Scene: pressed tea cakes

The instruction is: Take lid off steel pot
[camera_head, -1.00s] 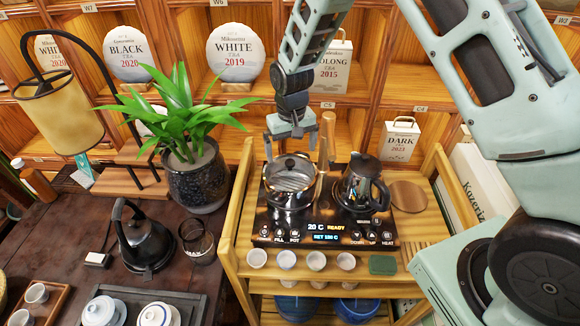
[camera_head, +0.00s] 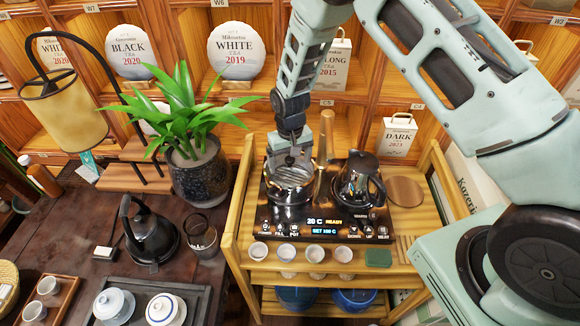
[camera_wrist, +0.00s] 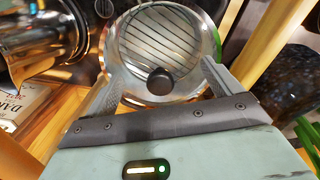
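The steel pot (camera_head: 290,197) stands on the left side of the black heating plate. Its glassy lid (camera_wrist: 158,38) is on it, with a dark round knob (camera_wrist: 160,81) at the centre in the wrist view. My gripper (camera_head: 291,163) is directly over the pot, pointing down and largely covering the lid in the head view. In the wrist view my gripper (camera_wrist: 161,74) is open, one finger on each side of the knob, with gaps between the fingers and the knob. It holds nothing.
A dark kettle (camera_head: 357,180) stands close right of the pot on the heating plate (camera_head: 330,228). A wooden handle-like post (camera_head: 325,140) rises between them. Small cups (camera_head: 287,252) line the cart's front. A potted plant (camera_head: 203,170) stands to the left.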

